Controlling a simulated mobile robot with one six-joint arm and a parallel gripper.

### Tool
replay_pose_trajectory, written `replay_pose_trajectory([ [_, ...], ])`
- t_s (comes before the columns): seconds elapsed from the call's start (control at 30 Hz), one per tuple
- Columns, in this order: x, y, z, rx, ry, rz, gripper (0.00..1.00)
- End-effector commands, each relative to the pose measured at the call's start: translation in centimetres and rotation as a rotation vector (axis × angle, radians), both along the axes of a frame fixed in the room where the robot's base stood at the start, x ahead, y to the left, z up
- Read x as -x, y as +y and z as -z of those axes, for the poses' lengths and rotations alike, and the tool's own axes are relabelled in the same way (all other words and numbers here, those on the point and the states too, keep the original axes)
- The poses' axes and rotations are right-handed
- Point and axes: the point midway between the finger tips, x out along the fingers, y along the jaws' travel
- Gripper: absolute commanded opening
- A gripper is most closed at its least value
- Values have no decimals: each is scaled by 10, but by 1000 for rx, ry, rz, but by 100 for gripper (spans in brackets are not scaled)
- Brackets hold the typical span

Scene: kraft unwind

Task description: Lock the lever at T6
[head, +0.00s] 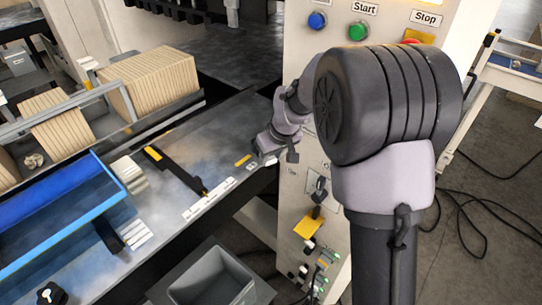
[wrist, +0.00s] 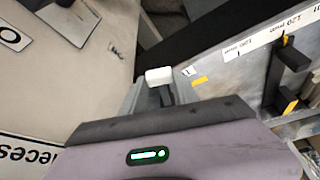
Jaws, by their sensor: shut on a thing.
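My gripper (head: 272,156) is at the right end of the grey work table, beside the cream machine panel. In the wrist view, my gripper (wrist: 156,92) is shut on a small white-ended piece (wrist: 158,76) with a dark stem below it. I cannot tell for sure that this piece is the lever at T6, and no T6 label is readable. A black lever (head: 178,172) with a yellow mark lies across the table to the left, apart from my gripper. A black part with yellow marks (wrist: 288,75) stands at the right of the wrist view.
The cream panel (head: 300,85) with Start and Stop buttons rises behind my arm. A blue tray (head: 65,215) and stacked tan boards (head: 150,85) are at left. A grey bin (head: 210,280) stands below the table front. Cables lie on the floor at right.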

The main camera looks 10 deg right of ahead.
Motion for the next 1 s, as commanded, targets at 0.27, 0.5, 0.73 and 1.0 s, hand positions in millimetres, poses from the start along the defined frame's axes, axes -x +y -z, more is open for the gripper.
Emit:
replay_pose_trajectory([
  [0.27,0,0,0,0,0,0,0],
  [0.5,0,0,0,0,-1,0,0],
  [0.73,0,2,-1,0,-1,14,0],
  [1.0,3,15,-1,0,-1,143,0],
])
